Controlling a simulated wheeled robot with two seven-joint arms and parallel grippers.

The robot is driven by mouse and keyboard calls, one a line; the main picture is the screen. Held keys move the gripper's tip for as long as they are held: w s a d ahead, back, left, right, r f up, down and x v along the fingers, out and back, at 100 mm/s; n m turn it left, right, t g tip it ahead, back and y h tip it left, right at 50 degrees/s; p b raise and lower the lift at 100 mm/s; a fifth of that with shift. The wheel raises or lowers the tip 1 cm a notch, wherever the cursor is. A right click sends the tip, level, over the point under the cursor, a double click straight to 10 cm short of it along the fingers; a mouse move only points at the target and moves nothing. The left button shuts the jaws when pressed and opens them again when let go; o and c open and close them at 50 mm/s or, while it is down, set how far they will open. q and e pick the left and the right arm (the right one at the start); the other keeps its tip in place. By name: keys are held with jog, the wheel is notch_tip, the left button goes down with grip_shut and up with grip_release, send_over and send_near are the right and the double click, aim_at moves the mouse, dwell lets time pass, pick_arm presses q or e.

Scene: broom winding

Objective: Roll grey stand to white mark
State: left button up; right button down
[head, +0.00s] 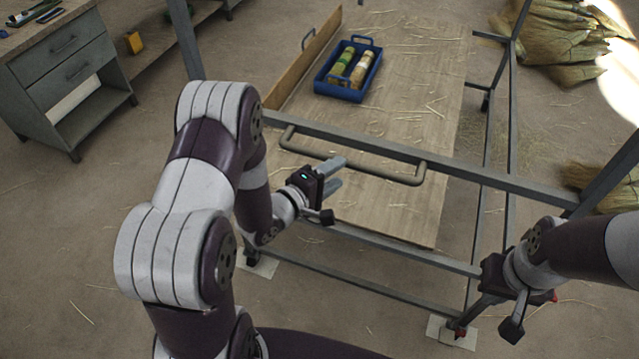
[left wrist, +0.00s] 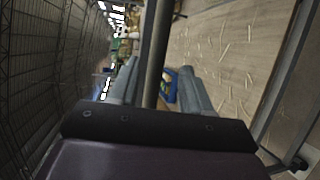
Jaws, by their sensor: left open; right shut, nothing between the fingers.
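The grey stand is a metal frame (head: 400,258) around a wooden shelf (head: 390,205), with a grey handle bar (head: 350,155) on its near side. My left gripper (head: 336,175) is open at the handle's left part. In the left wrist view the bar (left wrist: 156,50) runs between the two fingers, which are not closed on it. My right gripper (head: 487,301) is shut and empty by the stand's near right corner; its fingertips are hard to make out. Whitish floor patches lie at the near left foot (head: 258,264) and near right foot (head: 452,334).
A blue crate (head: 350,88) with bottles stands on the shelf, beside an upright wooden board (head: 305,58). A grey drawer cabinet (head: 70,75) is at the left. Straw bundles (head: 555,40) lie at the back right. The floor at the left front is mostly clear, with loose straw.

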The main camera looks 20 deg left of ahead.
pick_arm(q)
jog(key=v, duration=0.5)
jog(key=shift+s+a, duration=0.15)
jog(key=shift+s, duration=0.15)
jog(key=s+a+f+m+g+y, duration=0.6)
jog(key=s+a+f+m+g, duration=0.1)
jog(key=f+m+g, duration=0.15)
jog(key=s+d+r+m+g, duration=0.2)
jog(key=s+d+r, duration=0.1)
jog(key=r, duration=0.2)
jog(key=s+d+r+m+g, duration=0.2)
jog(key=d+r+m, duration=0.1)
jog(key=r, duration=0.2)
jog(key=shift+s+d+r+m+y, duration=0.3)
jog(key=shift+s+m, duration=0.05)
